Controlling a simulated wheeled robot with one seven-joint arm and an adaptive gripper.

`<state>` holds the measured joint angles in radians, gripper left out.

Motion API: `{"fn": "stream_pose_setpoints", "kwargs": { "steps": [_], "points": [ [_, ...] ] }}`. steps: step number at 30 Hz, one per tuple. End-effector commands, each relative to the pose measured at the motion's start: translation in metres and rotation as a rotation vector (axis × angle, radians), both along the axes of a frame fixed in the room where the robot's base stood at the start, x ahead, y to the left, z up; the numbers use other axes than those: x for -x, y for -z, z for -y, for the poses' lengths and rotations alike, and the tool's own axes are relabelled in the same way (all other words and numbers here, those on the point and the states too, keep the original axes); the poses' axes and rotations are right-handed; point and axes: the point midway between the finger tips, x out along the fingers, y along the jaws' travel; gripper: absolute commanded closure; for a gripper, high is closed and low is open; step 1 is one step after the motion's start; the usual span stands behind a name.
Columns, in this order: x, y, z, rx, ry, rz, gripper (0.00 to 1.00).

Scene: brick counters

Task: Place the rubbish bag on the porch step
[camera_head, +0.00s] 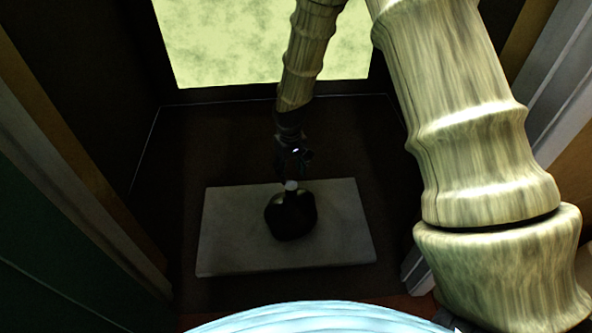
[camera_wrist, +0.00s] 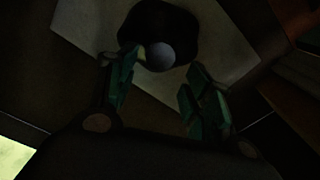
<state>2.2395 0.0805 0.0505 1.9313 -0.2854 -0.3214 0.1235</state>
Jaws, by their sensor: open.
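The black rubbish bag (camera_head: 291,216) sits upright on the grey porch step (camera_head: 230,238), a flat slab, near its middle. A pale round knob tops the bag. In the wrist view the dark bag (camera_wrist: 176,22) and its grey knob show at the top, with the pale step (camera_wrist: 88,22) around them. My gripper (camera_head: 292,172) is just above the bag in the head view. In the wrist view my gripper (camera_wrist: 163,75) has its green fingers spread apart, near the knob; whether either finger touches it is too dark to tell.
Dark walls and door frames (camera_head: 75,170) close in on the left and right of the step. Dark floor (camera_head: 170,150) surrounds the slab. A bright yellow-green area (camera_head: 225,40) lies beyond at the back.

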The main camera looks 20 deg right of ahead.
Motion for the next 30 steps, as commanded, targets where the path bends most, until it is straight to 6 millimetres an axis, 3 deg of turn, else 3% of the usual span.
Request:
{"fn": "stream_pose_setpoints", "kwargs": {
  "steps": [5,8,11,17,21,27,30],
  "points": [
    [0.003,0.001,0.0,-0.002,0.001,-0.002,0.49],
    [0.017,0.018,-0.003,-0.012,0.005,-0.007,0.49],
    [0.047,0.049,-0.007,-0.031,0.016,-0.014,0.49],
    [0.14,0.121,-0.016,-0.068,0.058,-0.022,0.49],
    [0.218,0.158,-0.017,-0.072,0.096,-0.023,0.49],
    [0.317,0.181,-0.009,-0.042,0.137,-0.016,0.49],
    [0.348,0.182,-0.005,-0.026,0.148,-0.01,0.49]
  ]
}}
